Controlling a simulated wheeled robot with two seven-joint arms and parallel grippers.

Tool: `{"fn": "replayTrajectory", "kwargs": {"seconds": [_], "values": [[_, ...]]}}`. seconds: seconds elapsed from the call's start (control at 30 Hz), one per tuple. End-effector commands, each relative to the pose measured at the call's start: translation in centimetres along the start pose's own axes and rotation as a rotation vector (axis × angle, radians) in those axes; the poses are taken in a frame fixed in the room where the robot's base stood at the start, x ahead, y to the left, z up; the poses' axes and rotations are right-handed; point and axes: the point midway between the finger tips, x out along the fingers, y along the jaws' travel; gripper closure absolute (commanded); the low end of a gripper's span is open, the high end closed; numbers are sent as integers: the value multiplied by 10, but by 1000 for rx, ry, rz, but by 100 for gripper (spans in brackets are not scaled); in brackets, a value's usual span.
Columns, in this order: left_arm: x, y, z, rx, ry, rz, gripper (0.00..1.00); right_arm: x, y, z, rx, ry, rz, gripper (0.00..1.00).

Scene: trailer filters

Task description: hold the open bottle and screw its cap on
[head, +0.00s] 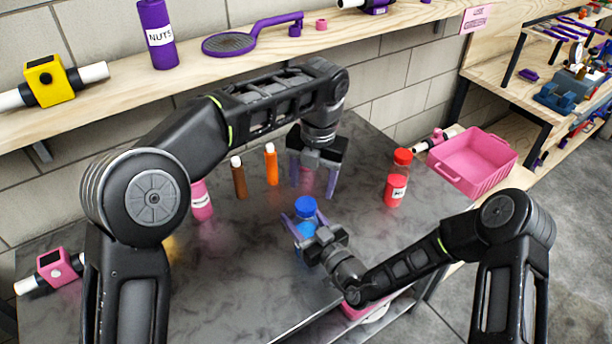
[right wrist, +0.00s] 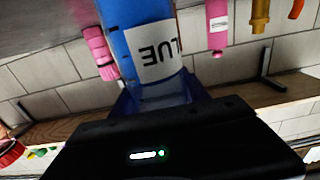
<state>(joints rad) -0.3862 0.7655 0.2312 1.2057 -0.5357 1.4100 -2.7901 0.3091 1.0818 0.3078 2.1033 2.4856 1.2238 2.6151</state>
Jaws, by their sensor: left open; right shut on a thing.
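A blue bottle (head: 305,229) stands near the middle of the grey table, a round blue top (head: 305,206) above it. I cannot tell whether that top is a seated cap. My right gripper (head: 295,224) is shut on the bottle from the front. My left gripper (head: 311,182) is open, pointing down behind the bottle. A pink thing (head: 307,178) shows between or behind its fingers; it looks apart from them, and its lower part is unclear.
A red bottle (head: 396,189) stands to the right. Brown (head: 239,181) and orange (head: 271,167) tubes and a pink bottle (head: 202,205) stand to the left. A pink crate (head: 482,182) is at the right. A wooden shelf (head: 370,32) runs along the back wall.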

Motion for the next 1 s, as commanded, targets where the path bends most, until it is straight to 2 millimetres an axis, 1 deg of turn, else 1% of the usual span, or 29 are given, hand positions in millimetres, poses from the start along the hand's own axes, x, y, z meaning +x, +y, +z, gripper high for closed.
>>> {"fn": "replayTrajectory", "kwargs": {"seconds": [0.17, 0.2, 0.37, 0.6, 0.77, 0.8, 0.97, 1.0], "values": [[-4, 2, 0, -444, 1, 6, 39, 0, 0, 0, 0, 0, 0, 100], [-5, 3, 0, -558, 2, 6, 39, 0, 0, 0, 0, 0, 0, 100], [-9, 6, -1, -1013, 4, 5, 39, 0, 0, 0, 0, 0, 0, 100], [-13, 10, -1, -1696, 14, -2, 39, 0, 0, 0, 0, 0, 0, 100], [-14, 14, -1, -2149, 29, -3, 39, 0, 0, 0, 0, 0, 0, 100], [-14, 15, -1, -2264, 34, -2, 39, 0, 0, 0, 0, 0, 0, 100], [-14, 19, -1, -2716, 60, 7, 39, 0, 0, 0, 0, 0, 0, 100], [-14, 20, -1, -2829, 67, 12, 39, 0, 0, 0, 0, 0, 0, 100]]}}
